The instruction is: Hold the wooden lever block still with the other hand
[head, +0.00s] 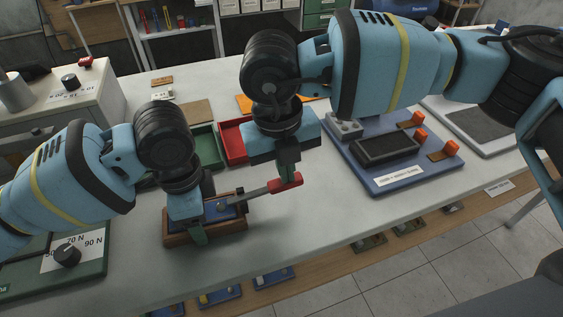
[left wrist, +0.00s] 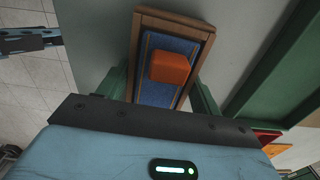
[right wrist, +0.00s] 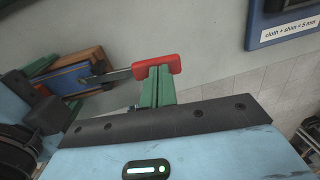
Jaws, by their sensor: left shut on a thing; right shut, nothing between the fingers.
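The wooden lever block (head: 235,224) is a brown wooden frame with a blue top, on the table at front left. Its metal lever (head: 250,194) reaches right to a red handle (head: 287,183). My left gripper (head: 200,228) is shut across the block; the left wrist view shows a finger on each side of the wooden frame (left wrist: 208,50), with an orange piece (left wrist: 170,67) on its blue top. My right gripper (head: 288,172) is shut and empty at the red handle. In the right wrist view its green fingertips (right wrist: 158,72) overlap the handle (right wrist: 140,66); contact is unclear.
A green tray (head: 207,150) and a red tray (head: 232,142) lie behind the block. A blue board (head: 372,178) with orange knobs stands at right. A green panel with a dial (head: 67,254) is at left. Bare table lies right of the handle.

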